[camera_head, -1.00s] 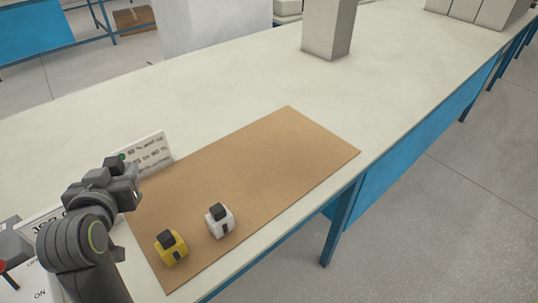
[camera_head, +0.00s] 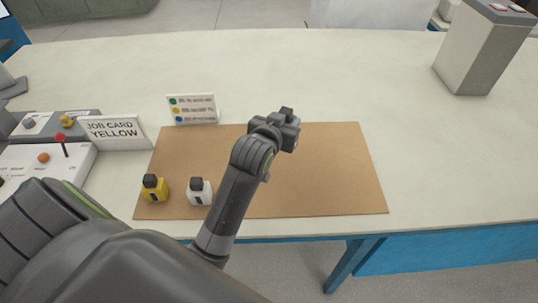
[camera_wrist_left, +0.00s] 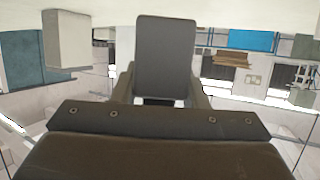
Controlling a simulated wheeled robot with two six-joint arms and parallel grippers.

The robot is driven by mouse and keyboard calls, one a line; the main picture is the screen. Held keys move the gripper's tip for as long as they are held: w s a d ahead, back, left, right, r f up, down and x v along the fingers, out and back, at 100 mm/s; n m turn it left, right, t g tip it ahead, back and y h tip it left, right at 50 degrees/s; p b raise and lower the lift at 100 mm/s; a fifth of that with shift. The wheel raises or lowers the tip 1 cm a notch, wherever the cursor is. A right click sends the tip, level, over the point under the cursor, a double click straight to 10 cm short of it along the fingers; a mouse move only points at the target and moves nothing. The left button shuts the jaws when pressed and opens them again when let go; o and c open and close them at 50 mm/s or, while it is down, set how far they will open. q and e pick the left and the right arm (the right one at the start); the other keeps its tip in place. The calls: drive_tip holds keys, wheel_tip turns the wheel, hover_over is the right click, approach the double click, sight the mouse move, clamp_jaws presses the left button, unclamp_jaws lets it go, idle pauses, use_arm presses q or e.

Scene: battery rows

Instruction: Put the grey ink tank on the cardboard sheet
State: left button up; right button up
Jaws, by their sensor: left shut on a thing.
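My left gripper (camera_head: 282,132) is over the middle of the brown cardboard sheet (camera_head: 335,180) in the head view. It is shut on a dark grey block, which appears to be the grey ink tank (camera_wrist_left: 166,60), seen between the fingers in the left wrist view. In the head view the tank is hard to tell from the grey gripper, and its height above the sheet is unclear. A yellow ink tank (camera_head: 155,190) and a white ink tank (camera_head: 200,192), both with dark caps, stand upright at the sheet's front left. My right gripper is not in view.
A job card reading YELLOW (camera_head: 114,130) and a sign with coloured dots (camera_head: 192,110) stand at the left. A tall grey box (camera_head: 475,55) stands at the back right. The sheet's right part is clear.

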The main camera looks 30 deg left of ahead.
use_arm(q)
drive_tip(key=shift+n+y, duration=0.3)
drive_tip(key=shift+y, duration=0.1)
drive_tip(key=a+f+p, duration=0.1)
drive_tip(key=f, duration=0.2)
drive_tip(key=a+f+p, duration=0.1)
drive_tip(key=a+f, duration=0.1)
drive_tip(key=f, duration=0.2)
drive_tip(key=a+f+p, duration=0.1)
drive_tip(key=f, duration=0.3)
drive_tip(key=shift+w+a+f, duration=0.25)
drive_tip(key=shift+w+a, duration=0.15)
drive_tip(key=shift+f, duration=1.7)
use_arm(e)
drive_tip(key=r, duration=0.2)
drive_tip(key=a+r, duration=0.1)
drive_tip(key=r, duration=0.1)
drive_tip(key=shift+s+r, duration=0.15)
